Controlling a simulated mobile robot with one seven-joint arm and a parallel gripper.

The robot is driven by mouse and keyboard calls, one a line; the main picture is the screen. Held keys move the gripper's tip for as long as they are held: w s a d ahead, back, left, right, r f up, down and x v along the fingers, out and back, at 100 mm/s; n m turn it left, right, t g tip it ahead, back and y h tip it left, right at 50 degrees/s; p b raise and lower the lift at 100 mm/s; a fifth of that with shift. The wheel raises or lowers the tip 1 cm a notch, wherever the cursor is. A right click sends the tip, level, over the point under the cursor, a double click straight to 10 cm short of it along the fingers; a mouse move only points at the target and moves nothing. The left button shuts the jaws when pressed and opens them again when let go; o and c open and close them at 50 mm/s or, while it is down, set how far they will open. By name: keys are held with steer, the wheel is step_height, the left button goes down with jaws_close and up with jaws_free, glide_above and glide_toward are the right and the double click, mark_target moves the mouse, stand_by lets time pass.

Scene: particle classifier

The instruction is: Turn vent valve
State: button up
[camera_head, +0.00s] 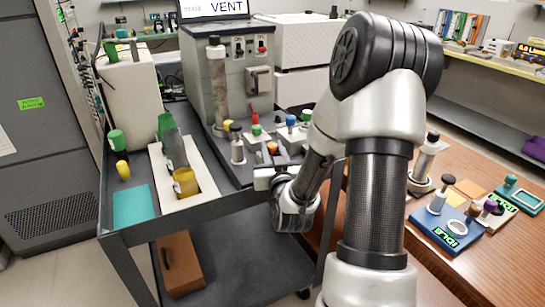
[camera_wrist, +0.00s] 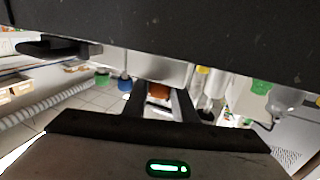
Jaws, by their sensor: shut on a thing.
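My gripper (camera_head: 270,163) is at the front edge of the cart's top, below the grey apparatus. In the wrist view its two dark fingers (camera_wrist: 159,96) are closed around an orange knob (camera_wrist: 158,90). The orange knob (camera_head: 272,147) also shows in the head view just beyond the fingers. It appears to be a valve knob; its lower part is hidden by the fingers. Red-topped (camera_head: 254,118), green-topped (camera_head: 256,130) and blue-topped (camera_head: 291,120) fittings stand close behind it. A screen (camera_head: 215,8) above the apparatus reads "VENT".
The cart (camera_head: 215,215) also carries a white tray (camera_head: 203,176) with green, grey and yellow cylinders at left. The grey apparatus (camera_head: 257,104) rises behind my gripper. A wooden table (camera_head: 480,270) with a blue pad (camera_head: 432,232) and small parts is at right.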

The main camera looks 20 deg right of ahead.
steer(key=m+g+h, duration=0.1)
steer(key=h, duration=0.1)
steer(key=m+g+h, duration=0.1)
steer(key=m+h, duration=0.1)
steer(key=m+g+h+b, duration=0.1)
steer(key=h, duration=0.1)
steer(key=shift+w+a, duration=0.1)
steer(key=shift+a, duration=0.2)
steer(key=m+g+h, duration=0.4)
steer(key=g, duration=0.1)
steer(key=shift+d+m, duration=0.1)
steer(key=shift+m, duration=0.2)
steer(key=shift+d+r+m+g+h, duration=0.1)
steer(key=shift+m+g+h, duration=0.2)
steer(key=shift+g+h, duration=0.15)
steer(key=o, duration=1)
steer(key=shift+o, duration=0.2)
steer(key=p+v, duration=0.3)
steer(key=v, duration=1.4)
